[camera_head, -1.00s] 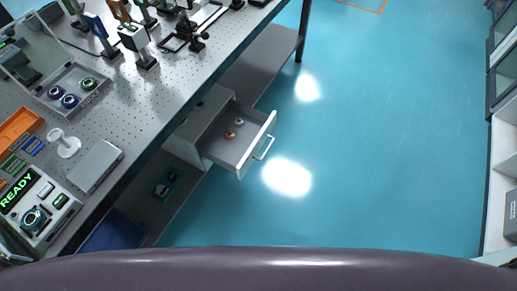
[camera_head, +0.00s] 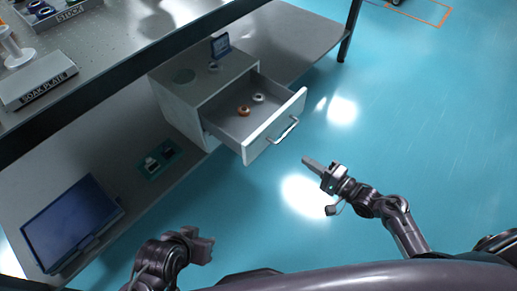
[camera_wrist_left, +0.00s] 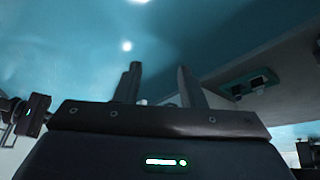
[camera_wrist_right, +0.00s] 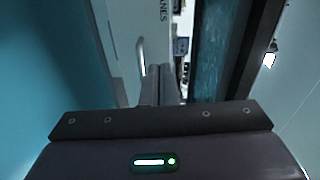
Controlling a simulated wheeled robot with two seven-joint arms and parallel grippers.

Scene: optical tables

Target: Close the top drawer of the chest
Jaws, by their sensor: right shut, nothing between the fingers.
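The grey-white chest (camera_head: 185,88) stands on the shelf below the table. Its top drawer (camera_head: 228,118) is pulled out, with a copper ring (camera_head: 243,111) and a pale ring (camera_head: 258,98) inside. The white drawer front carries a bar handle (camera_head: 283,130); the handle also shows in the right wrist view (camera_wrist_right: 140,55). My right gripper (camera_head: 309,162) is shut and empty, pointing toward the drawer front from just outside it, apart from the handle in the head view. My left gripper (camera_head: 208,246) is low, in front of the shelf; its fingers stand apart in the left wrist view (camera_wrist_left: 160,80).
The tabletop (camera_head: 120,60) overhangs the shelf (camera_head: 75,175) left of the chest. A blue-framed item (camera_head: 220,45) stands on the chest. Blue floor to the right is clear.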

